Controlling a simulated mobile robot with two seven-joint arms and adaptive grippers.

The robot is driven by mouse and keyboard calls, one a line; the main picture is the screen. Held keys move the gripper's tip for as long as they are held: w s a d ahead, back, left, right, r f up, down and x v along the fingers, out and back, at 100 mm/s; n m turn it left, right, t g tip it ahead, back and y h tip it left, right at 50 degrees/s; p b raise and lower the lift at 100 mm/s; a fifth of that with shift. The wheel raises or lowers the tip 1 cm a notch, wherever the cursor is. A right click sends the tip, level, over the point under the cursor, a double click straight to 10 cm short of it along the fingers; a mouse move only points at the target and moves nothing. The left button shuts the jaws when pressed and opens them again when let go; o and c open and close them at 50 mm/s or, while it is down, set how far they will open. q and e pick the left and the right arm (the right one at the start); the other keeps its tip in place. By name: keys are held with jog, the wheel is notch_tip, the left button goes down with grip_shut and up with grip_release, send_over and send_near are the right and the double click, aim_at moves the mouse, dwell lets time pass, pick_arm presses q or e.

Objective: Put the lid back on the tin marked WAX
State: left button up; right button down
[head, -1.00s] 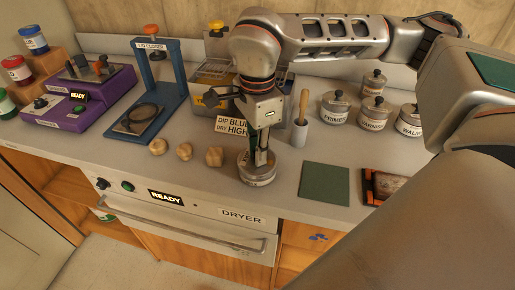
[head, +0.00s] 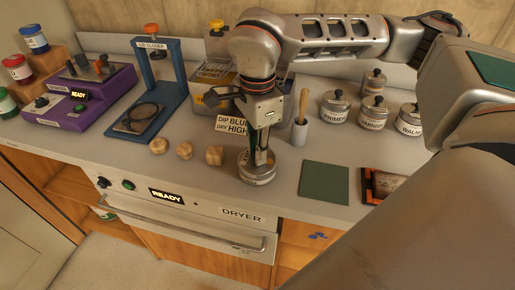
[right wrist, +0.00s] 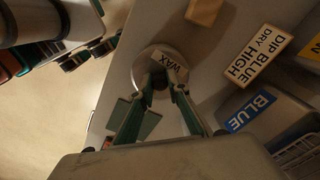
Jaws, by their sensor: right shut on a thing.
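The tin marked WAX (head: 257,180) stands near the counter's front edge, above the dryer's right part. My right gripper (head: 261,159) points down into its top, its fingers close together and shut on what appears to be the lid's knob. The right wrist view shows the gripper (right wrist: 160,87) over the middle of the round grey top and the WAX label (right wrist: 171,66) beside it. The fingers hide the knob, and I cannot tell whether the lid sits flush. Part of what looks like my left gripper (right wrist: 88,54) shows at the upper left of that view.
Wooden pieces (head: 185,150) lie left of the tin. The DIP BLUE sign (head: 234,124) and a brush pot (head: 299,132) stand behind it. A green mat (head: 324,183) lies to the right. Lidded tins (head: 335,107) stand farther right. A blue lid closer (head: 180,75) stands left.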

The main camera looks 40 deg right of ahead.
jog(key=c, duration=1.9)
grip_release()
jog(key=o, duration=0.5)
jog(key=shift+r, duration=0.1)
jog(key=shift+r+p, duration=1.2)
jog(key=shift+r, duration=0.3)
jog(key=shift+r+p, duration=1.45)
jog(key=shift+r, duration=0.45)
